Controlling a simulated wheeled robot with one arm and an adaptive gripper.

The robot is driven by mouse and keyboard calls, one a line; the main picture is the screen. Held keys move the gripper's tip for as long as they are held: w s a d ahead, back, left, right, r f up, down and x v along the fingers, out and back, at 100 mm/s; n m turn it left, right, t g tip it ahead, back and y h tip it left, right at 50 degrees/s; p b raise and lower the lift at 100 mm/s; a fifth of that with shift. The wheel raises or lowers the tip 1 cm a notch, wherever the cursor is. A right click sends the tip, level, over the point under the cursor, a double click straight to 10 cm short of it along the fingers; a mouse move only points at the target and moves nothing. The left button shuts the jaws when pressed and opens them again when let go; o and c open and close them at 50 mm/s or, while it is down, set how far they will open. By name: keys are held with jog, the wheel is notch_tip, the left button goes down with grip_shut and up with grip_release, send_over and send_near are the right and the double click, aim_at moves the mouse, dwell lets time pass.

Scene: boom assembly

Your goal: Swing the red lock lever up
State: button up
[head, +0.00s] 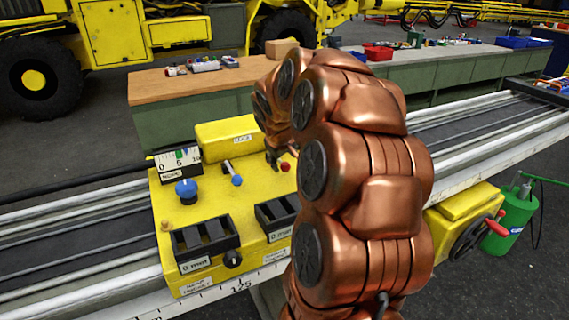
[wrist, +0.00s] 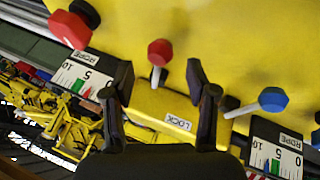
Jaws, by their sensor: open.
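The red lock lever, a red knob on a short pale shaft, shows in the wrist view (wrist: 159,53) beside a block labelled LOCK (wrist: 178,121). In the head view its red knob (head: 285,167) is just below my gripper (head: 272,152), partly hidden by my arm. In the wrist view my gripper (wrist: 160,80) is open, with one black finger on either side of the lever's shaft and the red knob lying beyond the tips. The fingers look empty; whether either touches the shaft cannot be told.
A blue-knobbed lever (wrist: 270,100) stands right of the fingers, and a larger red knob (wrist: 70,29) at upper left. The yellow console (head: 208,215) also carries a blue knob (head: 186,190) and black switch boxes. A workbench (head: 195,105) stands behind.

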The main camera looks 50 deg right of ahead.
aim_at(284, 164)
jog(key=shift+x, duration=1.9)
grip_shut()
